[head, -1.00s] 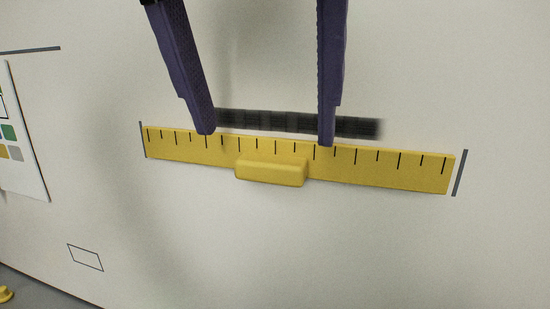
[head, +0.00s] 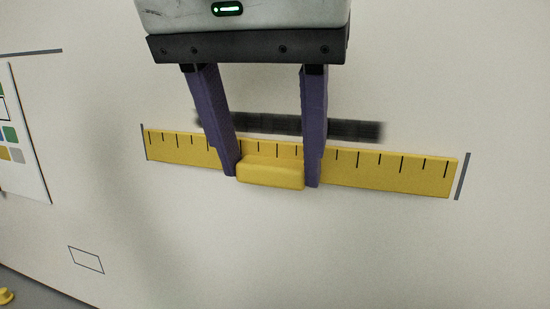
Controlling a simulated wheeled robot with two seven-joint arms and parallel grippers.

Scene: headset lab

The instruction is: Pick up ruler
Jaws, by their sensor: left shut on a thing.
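The yellow ruler (head: 390,174) lies on the white surface in the middle of the head view, with black tick marks along its upper edge. A raised yellow handle block (head: 270,173) sits at its middle. My left gripper (head: 271,179) reaches down from the top with two purple fingers. The fingers stand on either side of the handle and are shut on it. They cover small parts of the ruler. My right gripper is not in view.
Short grey marks stand at both ends of the ruler, the right one (head: 462,176) slightly apart from it. A sheet with coloured squares (head: 22,140) is at the left. A small yellow thing (head: 5,296) shows at the lower left corner. The surface below the ruler is clear.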

